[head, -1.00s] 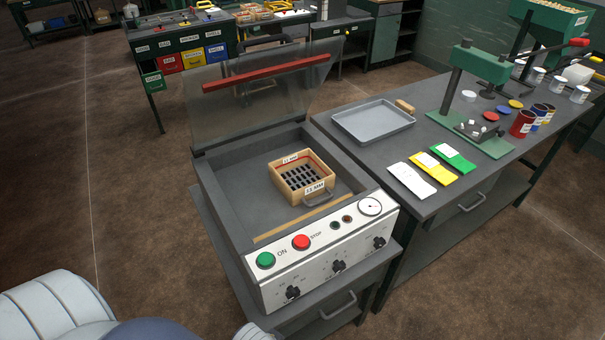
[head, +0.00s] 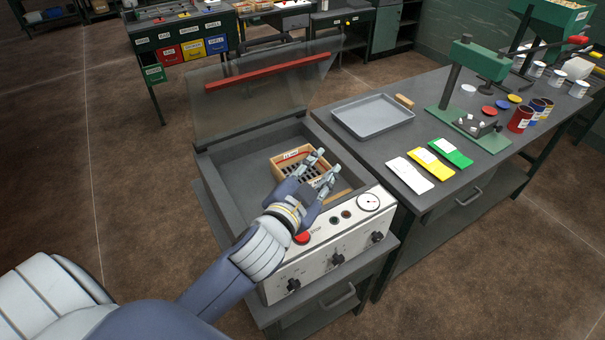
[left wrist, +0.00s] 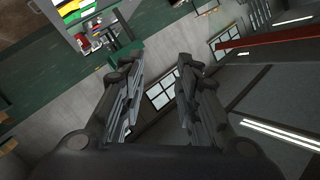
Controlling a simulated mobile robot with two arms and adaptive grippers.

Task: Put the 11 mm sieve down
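The sieve (head: 283,161) is a square wooden box with a dark slotted bottom. It sits inside the grey tub of the machine (head: 232,182), whose clear lid stands open. My left gripper (head: 328,163) reaches in from the front, in front of or above the sieve's near right side, and covers its front label and handle. Its two fingers are apart with nothing visible between them; the left wrist view also shows the gripper (left wrist: 160,75) open and empty. I cannot tell whether it touches the sieve. My right gripper is not in view.
The lid's red bar (head: 268,70) is raised behind the tub. The front panel has a red button (head: 302,238), knobs and a gauge (head: 368,202). On the bench to the right are a grey tray (head: 372,117), coloured packets (head: 430,167), a green press (head: 466,75) and cans.

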